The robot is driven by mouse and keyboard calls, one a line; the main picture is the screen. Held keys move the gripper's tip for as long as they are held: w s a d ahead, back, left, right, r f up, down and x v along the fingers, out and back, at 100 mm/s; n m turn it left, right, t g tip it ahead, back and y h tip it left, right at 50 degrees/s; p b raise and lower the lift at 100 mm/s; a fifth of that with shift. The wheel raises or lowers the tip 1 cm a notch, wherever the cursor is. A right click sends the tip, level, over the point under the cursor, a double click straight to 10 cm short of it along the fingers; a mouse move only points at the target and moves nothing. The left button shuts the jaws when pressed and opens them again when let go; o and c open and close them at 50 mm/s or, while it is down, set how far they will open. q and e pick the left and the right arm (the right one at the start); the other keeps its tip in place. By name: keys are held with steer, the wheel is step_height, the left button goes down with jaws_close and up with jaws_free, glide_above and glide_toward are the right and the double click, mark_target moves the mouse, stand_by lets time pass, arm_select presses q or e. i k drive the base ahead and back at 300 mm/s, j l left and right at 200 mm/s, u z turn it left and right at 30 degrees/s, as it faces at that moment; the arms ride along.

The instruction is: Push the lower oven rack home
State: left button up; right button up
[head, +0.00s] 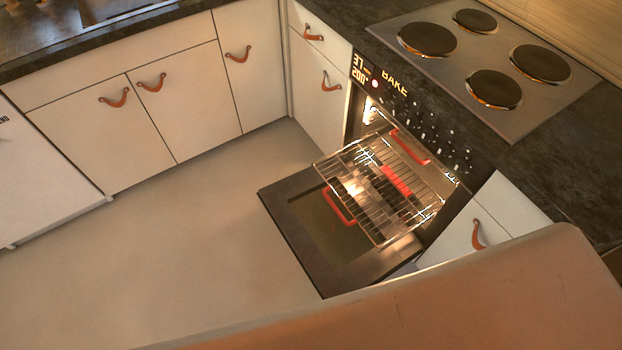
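The oven (425,137) is built in under the hob, with its dark door (300,240) folded down flat. A wire rack (375,195) is slid well out of the lit cavity and hangs over the open door. A red handle (338,206) shows along its front edge. A second red handle (409,148) sits farther back, at the cavity mouth. A red patch (397,180) shows among the wires; I cannot tell what it belongs to. The inner end of the rack and the cavity depth are hidden. Neither of my grippers is in view.
The hob (490,65) has several dark plates and lies above the oven. White cabinets (180,90) with leather pulls line the left and back. A drawer front (480,232) with a leather pull is right of the oven. The floor (170,240) left of the door is clear.

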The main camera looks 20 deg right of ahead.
mark_target(333, 205)
steer(key=z, duration=0.75)
